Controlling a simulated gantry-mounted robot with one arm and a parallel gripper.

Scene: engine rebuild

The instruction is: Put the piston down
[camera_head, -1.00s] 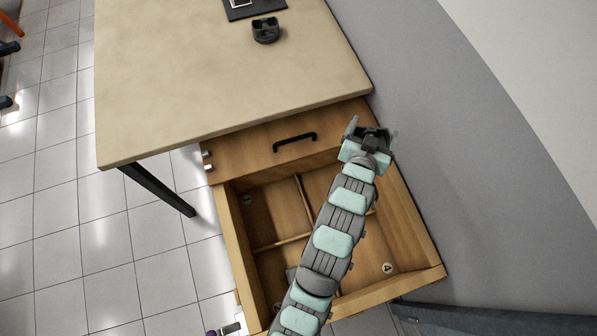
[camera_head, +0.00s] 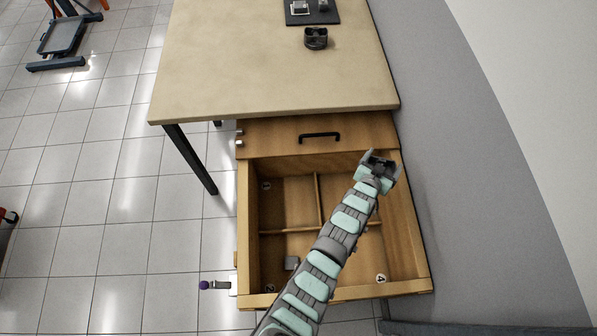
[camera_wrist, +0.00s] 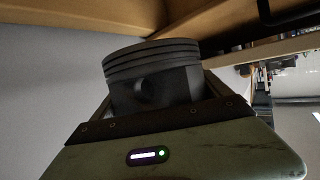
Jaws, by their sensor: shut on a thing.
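My gripper (camera_head: 380,165) is shut on the piston, over the back right corner of the open drawer (camera_head: 244,225). In the wrist view the piston (camera_wrist: 153,82) is a dark grey cylinder with ring grooves near its top and a round pin hole in its side. It stands crown up between the jaws; its lower part is hidden behind the gripper body. In the head view the piston is small and dark at the gripper's end.
The table (camera_head: 250,70) above carries a dark grey part (camera_head: 316,38) and a black mat (camera_head: 296,19) with small metal pieces. A grey wall (camera_head: 450,150) stands close on the right.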

